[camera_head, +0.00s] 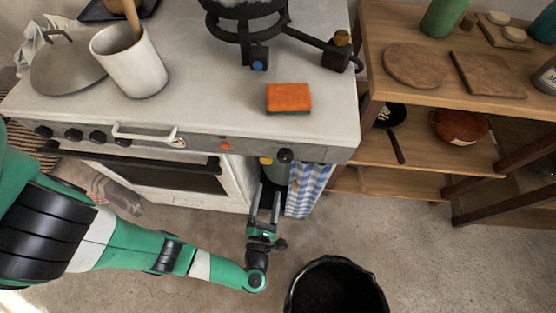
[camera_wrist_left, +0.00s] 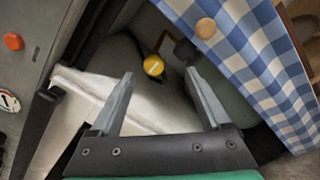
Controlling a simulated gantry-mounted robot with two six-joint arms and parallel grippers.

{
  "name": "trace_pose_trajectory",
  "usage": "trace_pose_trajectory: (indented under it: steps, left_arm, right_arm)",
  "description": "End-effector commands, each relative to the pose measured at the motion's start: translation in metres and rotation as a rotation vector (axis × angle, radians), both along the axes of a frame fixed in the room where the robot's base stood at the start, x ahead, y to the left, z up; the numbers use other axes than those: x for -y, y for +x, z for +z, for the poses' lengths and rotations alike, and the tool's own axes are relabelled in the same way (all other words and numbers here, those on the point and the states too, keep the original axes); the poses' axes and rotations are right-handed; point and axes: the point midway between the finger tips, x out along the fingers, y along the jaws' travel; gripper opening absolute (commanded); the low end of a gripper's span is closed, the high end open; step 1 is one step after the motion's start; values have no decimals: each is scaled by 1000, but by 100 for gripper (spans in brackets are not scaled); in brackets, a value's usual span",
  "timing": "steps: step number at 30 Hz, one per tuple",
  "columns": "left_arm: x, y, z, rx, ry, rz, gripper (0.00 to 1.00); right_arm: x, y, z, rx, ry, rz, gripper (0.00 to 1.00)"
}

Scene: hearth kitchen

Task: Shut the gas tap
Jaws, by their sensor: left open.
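A round yellow knob, which looks like the gas tap (camera_wrist_left: 153,67), sits on a dark stem in the recess under the counter. In the head view a yellow part (camera_head: 265,160) shows at the top of that recess. A grey-green gas cylinder (camera_wrist_left: 232,98) stands there, partly hidden by a blue checked curtain (camera_wrist_left: 250,45). My left gripper (camera_head: 265,192) is open and empty, pointing into the recess below the counter edge. In the left wrist view its fingers (camera_wrist_left: 158,76) are spread on either side below the yellow knob, with no contact visible. My right gripper is not in view.
The curtain (camera_head: 309,188) hangs just right of my gripper, with a wooden knob (camera_wrist_left: 205,28) in front of it. The oven (camera_head: 170,178) is to the left. A black bucket (camera_head: 336,288) stands on the floor. An orange sponge (camera_head: 289,97) lies on the counter above.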

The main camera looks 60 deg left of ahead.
Motion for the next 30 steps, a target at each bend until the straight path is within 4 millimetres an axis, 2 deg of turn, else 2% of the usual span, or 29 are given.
trace_pose_trajectory:
  steps: [1,3,10,14,24,30]
  left_arm:
    - [-6,-11,-5,-13,5,25,81]
    - [-11,-19,-9,-20,7,48,81]
    - [-17,-16,-10,-19,6,57,81]
    - [-33,-8,-10,-19,4,59,81]
    - [-89,26,-11,-16,6,59,81]
    - [-108,39,-10,-19,6,54,81]
  right_arm:
    - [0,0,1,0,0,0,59]
    - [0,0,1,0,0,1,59]
    - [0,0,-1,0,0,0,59]
    - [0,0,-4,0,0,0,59]
    - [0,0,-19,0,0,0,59]
    - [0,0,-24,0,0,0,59]
